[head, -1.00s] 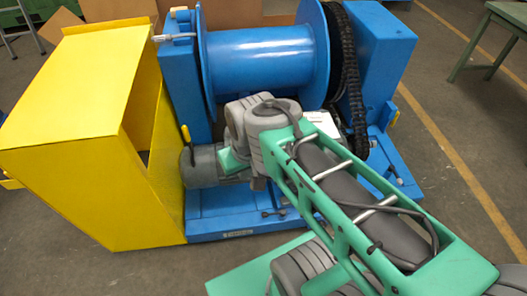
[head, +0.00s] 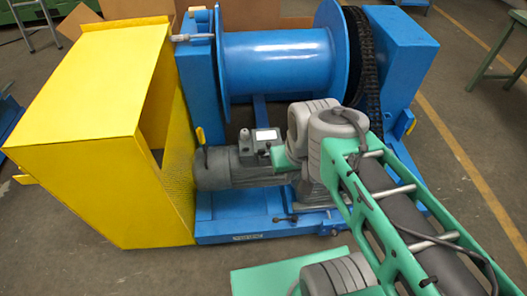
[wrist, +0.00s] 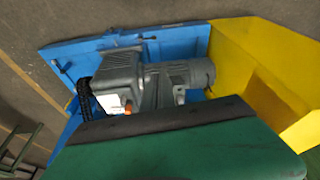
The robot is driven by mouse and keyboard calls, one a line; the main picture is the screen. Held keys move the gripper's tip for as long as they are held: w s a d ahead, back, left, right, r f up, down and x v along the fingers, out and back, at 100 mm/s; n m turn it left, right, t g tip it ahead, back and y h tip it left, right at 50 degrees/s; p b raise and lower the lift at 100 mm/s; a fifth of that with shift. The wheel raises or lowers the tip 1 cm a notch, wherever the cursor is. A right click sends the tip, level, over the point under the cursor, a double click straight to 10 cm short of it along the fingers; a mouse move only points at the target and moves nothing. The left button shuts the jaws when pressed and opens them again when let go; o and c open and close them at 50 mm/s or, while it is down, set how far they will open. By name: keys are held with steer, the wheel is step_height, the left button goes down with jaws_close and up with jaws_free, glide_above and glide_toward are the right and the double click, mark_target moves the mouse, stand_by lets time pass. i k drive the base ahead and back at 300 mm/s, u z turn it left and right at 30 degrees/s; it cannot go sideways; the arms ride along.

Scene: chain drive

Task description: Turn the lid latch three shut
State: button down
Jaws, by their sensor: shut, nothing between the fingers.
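My gripper (wrist: 165,122) shows in the wrist view as a green block with a dark edge across the bottom; it is shut and empty. In the head view my arm ends over the gear motor (head: 240,165), and my fingers are hidden there. A small yellow lever (head: 201,136) stands upright at the blue frame's left post. Another small yellow lever (head: 410,126) is on the frame's right side. I cannot tell which part is lid latch three, nor how it is turned. My gripper touches no latch that I can see.
A big yellow guard (head: 85,130) with an open side stands at the left. The blue drum (head: 275,62) and black chain (head: 365,75) are behind my arm. A green table (head: 500,45) is at the back right. Floor in front is partly clear.

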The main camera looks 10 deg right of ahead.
mark_target(262, 153)
steer(key=u, duration=0.05)
steer(key=k, duration=0.55)
steer(key=u, duration=0.7)
steer(key=i, duration=1.4)
steer(key=z, duration=0.45)
